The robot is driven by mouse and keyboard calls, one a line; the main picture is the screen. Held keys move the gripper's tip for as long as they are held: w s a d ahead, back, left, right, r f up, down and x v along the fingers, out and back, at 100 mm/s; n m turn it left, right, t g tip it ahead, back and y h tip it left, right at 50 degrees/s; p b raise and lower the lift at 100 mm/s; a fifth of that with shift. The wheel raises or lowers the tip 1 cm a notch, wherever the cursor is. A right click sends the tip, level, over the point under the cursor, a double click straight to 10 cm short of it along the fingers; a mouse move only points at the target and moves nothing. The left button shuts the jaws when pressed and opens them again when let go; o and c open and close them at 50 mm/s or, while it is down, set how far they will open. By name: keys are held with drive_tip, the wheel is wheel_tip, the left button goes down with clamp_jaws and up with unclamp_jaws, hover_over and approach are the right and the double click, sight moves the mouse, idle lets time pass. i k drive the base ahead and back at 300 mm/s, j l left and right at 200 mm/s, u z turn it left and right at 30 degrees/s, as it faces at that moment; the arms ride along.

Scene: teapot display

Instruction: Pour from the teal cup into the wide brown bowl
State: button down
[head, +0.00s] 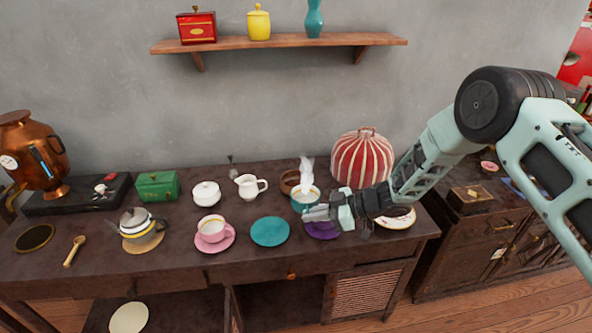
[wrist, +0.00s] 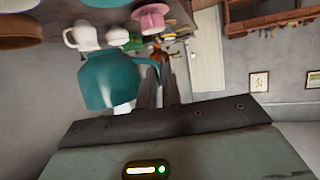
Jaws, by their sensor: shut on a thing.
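The teal cup (head: 305,204) is held above the table, looking upright, with white steam rising from it in the head view. My gripper (head: 322,212) is at its right side. In the wrist view, which is upside down, the teal cup (wrist: 106,80) is large and close, and my dark fingers (wrist: 157,88) are shut on its handle. The wide brown bowl (head: 287,179) stands on the table just behind and left of the cup, partly hidden by cup and steam. A brown rim (wrist: 18,28) at the wrist view's top left looks like the bowl.
A white pitcher (head: 249,187) and white lidded pot (head: 206,194) stand left of the bowl. A red striped cover (head: 362,162) stands behind my gripper. A teal saucer (head: 270,231) lies empty at front; a purple saucer (head: 324,230) lies below my gripper. A shelf (head: 280,43) hangs above.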

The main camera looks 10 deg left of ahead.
sight(287, 180)
drive_tip(key=i, duration=1.3)
